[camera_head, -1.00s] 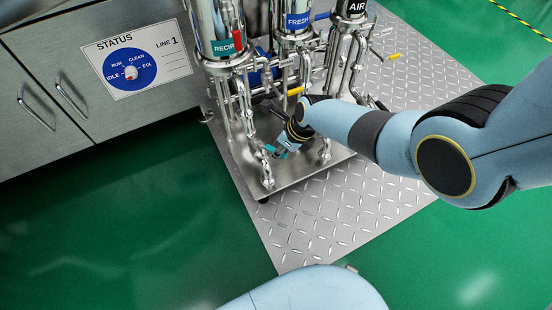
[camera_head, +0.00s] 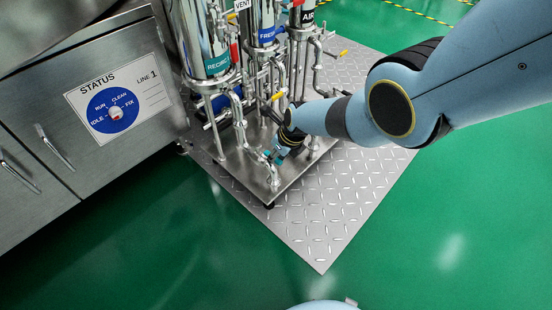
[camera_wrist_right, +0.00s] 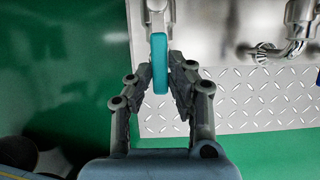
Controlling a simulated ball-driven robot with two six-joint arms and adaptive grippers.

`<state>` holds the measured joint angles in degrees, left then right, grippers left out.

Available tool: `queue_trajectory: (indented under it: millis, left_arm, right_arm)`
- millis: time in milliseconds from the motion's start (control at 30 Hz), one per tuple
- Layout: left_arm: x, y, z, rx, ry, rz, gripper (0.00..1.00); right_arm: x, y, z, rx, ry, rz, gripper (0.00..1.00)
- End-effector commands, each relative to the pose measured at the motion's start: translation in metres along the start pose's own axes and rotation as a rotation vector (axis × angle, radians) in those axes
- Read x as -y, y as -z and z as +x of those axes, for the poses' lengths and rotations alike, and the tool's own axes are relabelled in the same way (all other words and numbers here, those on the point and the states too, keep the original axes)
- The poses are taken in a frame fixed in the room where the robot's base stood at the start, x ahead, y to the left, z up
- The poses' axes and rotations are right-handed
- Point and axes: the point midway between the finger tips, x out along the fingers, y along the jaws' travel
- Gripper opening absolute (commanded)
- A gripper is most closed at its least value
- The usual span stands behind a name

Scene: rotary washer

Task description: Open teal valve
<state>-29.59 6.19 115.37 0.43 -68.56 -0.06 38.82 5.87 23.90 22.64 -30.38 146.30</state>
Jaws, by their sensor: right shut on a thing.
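The teal valve handle (camera_wrist_right: 159,62) stands upright in the right wrist view, below a metal pipe fitting. My right gripper (camera_wrist_right: 162,75) has its two fingers on either side of the handle and is shut on it. In the head view the right gripper (camera_head: 275,156) is low at the front of the pipe rig, and only small teal bits of the handle (camera_head: 267,153) show there. My left gripper is not in view.
Steel cylinders labelled RECIRC (camera_head: 203,40), FRESH (camera_head: 263,25) and AIR (camera_head: 303,14) stand over the pipes. A yellow handle (camera_head: 279,96) is just above my right gripper. A steel cabinet (camera_head: 90,110) with a STATUS dial is at left. Green floor lies clear in front.

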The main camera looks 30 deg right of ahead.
Motion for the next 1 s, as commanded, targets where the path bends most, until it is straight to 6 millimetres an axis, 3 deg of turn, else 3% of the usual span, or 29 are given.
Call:
queue_trajectory:
  millis: [333,367,533,1000]
  left_arm:
    - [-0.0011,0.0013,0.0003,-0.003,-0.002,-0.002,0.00]
    - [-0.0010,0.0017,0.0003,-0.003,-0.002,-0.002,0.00]
    - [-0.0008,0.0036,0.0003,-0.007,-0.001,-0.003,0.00]
    - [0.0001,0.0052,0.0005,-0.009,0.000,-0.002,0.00]
  right_arm:
    - [-0.0019,-0.0008,0.0007,0.002,-0.003,0.007,0.00]
    - [-0.0020,-0.0009,0.0007,0.002,-0.003,0.007,0.19]
    - [-0.0015,-0.0009,0.0006,0.002,-0.002,0.005,0.40]
    - [-0.0002,-0.0011,-0.0046,0.004,-0.003,0.002,0.40]
